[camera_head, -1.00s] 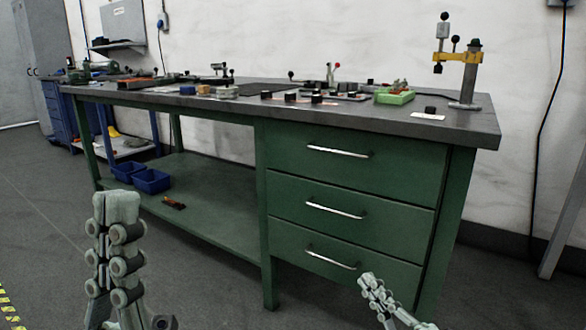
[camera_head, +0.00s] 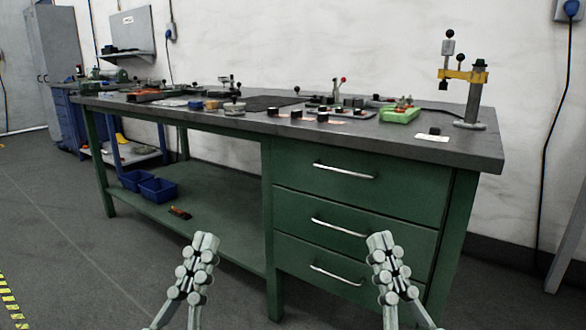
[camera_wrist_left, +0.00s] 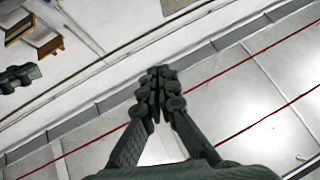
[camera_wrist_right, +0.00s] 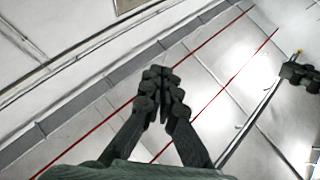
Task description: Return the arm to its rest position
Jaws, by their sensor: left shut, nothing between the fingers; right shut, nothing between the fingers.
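My left gripper (camera_head: 204,243) is shut and empty, raised in front of the workbench at the lower middle of the head view. My right gripper (camera_head: 380,240) is shut and empty too, in front of the bench drawers at the lower right. Both point upward at about the same height, apart from each other and not seen touching anything. In the left wrist view the left fingertips (camera_wrist_left: 158,72) meet with nothing between them. In the right wrist view the right fingertips (camera_wrist_right: 158,73) also meet, with nothing between them.
Open floor (camera_head: 70,240) lies at the left.

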